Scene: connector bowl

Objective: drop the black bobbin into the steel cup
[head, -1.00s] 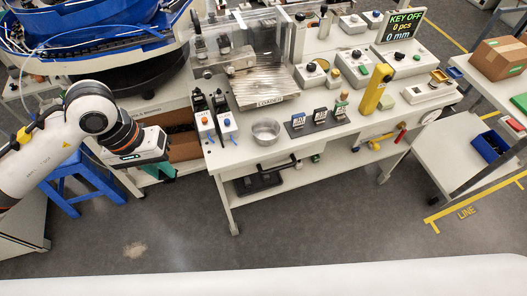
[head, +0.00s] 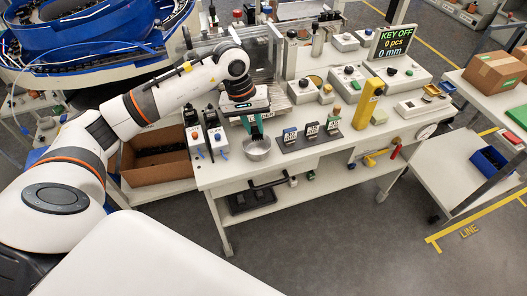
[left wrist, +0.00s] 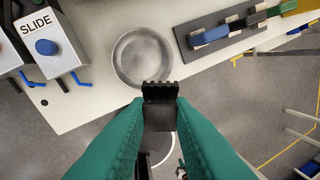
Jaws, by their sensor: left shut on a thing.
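The steel cup (head: 257,148) stands near the front edge of the white bench. It also shows in the left wrist view (left wrist: 142,56), and its inside looks empty. My left gripper (head: 254,128) points down just above the cup in the head view. In the left wrist view its teal fingers (left wrist: 158,118) are shut on the black bobbin (left wrist: 160,94). The bobbin's far end shows just at the cup's near rim in that picture; its exact height above the rim I cannot tell. My right gripper is not in view.
Left of the cup stand control boxes, one marked SLIDE (left wrist: 42,42). A yellow post (head: 367,104) stands further right. The bench's front edge is close to the cup.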

